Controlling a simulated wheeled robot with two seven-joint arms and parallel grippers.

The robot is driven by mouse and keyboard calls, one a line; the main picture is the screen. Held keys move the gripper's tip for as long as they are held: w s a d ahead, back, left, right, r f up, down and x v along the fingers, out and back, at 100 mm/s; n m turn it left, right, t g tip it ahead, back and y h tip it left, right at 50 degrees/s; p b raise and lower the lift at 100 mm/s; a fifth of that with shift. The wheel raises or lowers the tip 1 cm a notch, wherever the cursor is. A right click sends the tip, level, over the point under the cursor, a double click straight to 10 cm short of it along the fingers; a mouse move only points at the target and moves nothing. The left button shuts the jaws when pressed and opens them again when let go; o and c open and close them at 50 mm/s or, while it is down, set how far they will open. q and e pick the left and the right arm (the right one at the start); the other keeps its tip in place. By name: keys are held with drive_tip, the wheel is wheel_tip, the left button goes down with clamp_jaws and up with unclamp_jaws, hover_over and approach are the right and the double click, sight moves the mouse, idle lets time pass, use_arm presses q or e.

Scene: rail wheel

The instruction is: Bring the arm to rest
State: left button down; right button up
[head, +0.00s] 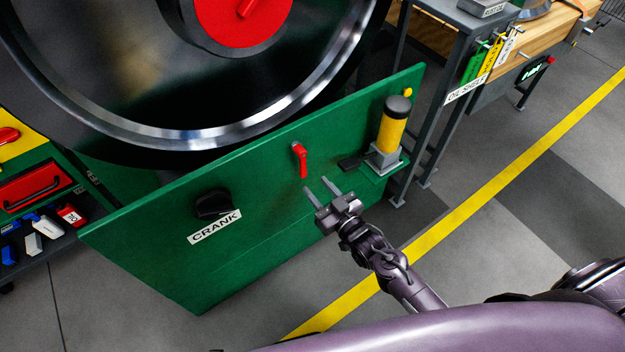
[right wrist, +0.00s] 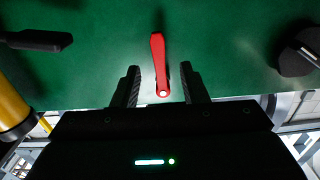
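My right arm reaches in from the lower right in the head view. Its gripper (head: 321,187) is open and empty, its two fingers spread apart in front of the green panel (head: 262,237). A red lever handle (head: 301,160) on the panel is just beyond the fingertips. In the right wrist view the red lever (right wrist: 159,66) shows in line with the gap between the open fingers (right wrist: 161,84). I cannot tell the exact distance between them, but nothing is gripped. My left gripper is not in view.
A black crank knob (head: 213,204) is left of the lever. A yellow cylinder with black cap (head: 393,126) stands on a small shelf to the right. A large wheel (head: 185,140) is behind the panel. A cart with red drawer (head: 35,187) is far left.

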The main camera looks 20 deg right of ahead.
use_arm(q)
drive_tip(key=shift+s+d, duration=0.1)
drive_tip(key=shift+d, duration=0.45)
